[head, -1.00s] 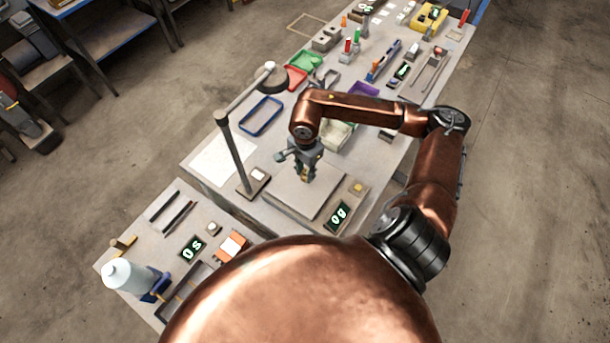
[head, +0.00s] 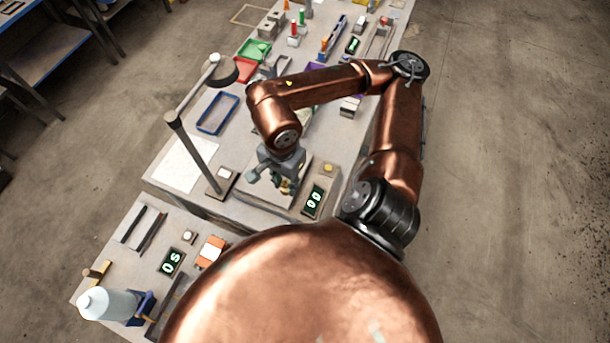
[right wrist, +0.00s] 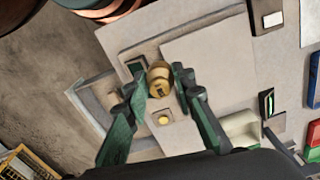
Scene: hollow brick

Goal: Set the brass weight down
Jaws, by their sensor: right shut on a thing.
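My right gripper (head: 285,184) is above the kitchen-type scale, fingers pointing down. In the right wrist view the gripper (right wrist: 158,82) is shut on the brass weight (right wrist: 159,74), a round gold-coloured piece held between the two green-grey fingers. The scale's pale plate (right wrist: 212,62) shows there beyond the weight. In the head view the scale's display (head: 314,200) appears to read zero, and the weight is mostly hidden by the gripper. I cannot tell the gap below the weight. My left gripper is not in view.
A lamp post (head: 195,150) stands left of the scale. A white sheet (head: 184,163) and a blue tray (head: 217,113) lie farther left. A timer (head: 171,262) and a bottle (head: 108,304) are on the nearer bench. Several tools and trays fill the far bench.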

